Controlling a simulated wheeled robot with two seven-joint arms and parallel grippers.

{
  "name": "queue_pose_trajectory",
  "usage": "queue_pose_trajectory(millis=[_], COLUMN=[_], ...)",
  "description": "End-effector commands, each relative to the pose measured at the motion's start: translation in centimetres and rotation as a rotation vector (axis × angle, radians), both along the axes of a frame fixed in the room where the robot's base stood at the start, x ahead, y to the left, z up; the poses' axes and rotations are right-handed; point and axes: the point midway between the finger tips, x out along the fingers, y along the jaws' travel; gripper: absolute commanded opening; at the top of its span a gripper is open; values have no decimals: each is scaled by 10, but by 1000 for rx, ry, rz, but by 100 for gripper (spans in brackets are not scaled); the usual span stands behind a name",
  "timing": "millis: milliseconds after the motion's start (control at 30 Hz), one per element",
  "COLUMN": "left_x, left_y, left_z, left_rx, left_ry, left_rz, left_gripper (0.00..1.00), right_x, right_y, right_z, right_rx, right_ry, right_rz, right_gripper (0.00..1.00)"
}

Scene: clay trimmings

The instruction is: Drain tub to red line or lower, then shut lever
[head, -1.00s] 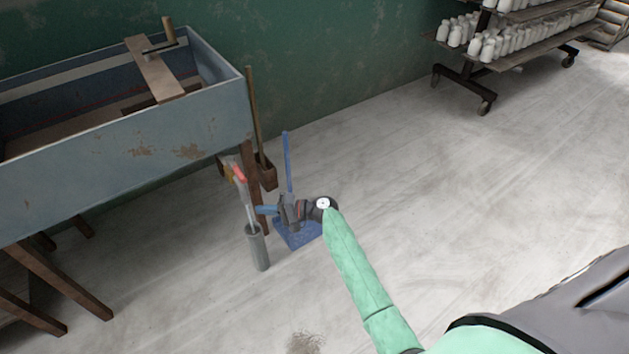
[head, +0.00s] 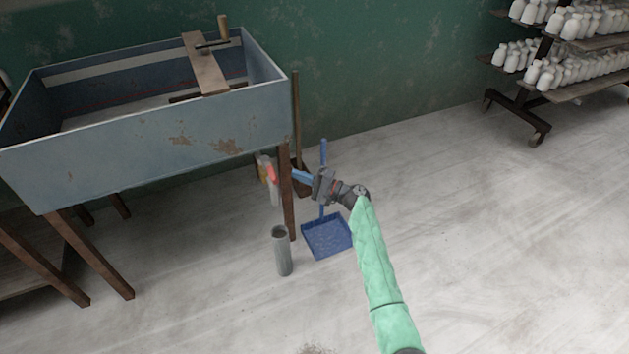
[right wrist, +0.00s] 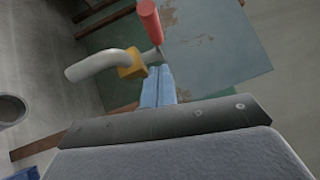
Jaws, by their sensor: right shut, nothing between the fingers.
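The blue-grey tub (head: 150,145) stands on wooden legs at left in the head view. A faint red line (head: 118,104) shows on its inner wall, above a pale surface (head: 135,112). The red lever (head: 271,173) is on the brass valve (head: 263,168) at the tub's right end. The right wrist view shows the lever (right wrist: 148,20), the valve (right wrist: 131,64) and a pale curved spout (right wrist: 95,66). No stream shows below the spout. My right gripper (head: 296,175) is shut and empty, its blue tips (right wrist: 160,70) close by the lever's base; contact is unclear. My left gripper is out of view.
A grey upright drain pipe (head: 283,255) stands on the floor below the spout. A blue dustpan (head: 327,238) lies right of it. A wooden board (head: 204,65) crosses the tub. A wheeled rack of white bottles (head: 575,80) is far right. Floor at right is clear.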

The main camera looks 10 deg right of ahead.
Motion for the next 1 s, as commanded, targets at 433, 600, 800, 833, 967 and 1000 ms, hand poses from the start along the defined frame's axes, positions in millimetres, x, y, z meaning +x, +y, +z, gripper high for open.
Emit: queue_pose_trajectory(millis=[433,600,800,833,967,1000], left_x=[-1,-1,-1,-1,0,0], left_y=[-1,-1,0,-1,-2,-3], left_z=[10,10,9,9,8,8], left_rx=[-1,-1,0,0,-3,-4], left_ry=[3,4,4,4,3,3], left_rz=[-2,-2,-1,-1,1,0], left_gripper=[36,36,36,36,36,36], right_x=[-9,-9,-9,-9,-11,-12], right_y=[40,41,41,42,43,43], right_z=[8,8,8,8,7,7], right_rx=[0,-1,-1,-1,0,0], right_ry=[1,0,1,1,0,0], right_rz=[0,0,-1,-1,-9,-14], right_gripper=[0,0,0,0,0,0])
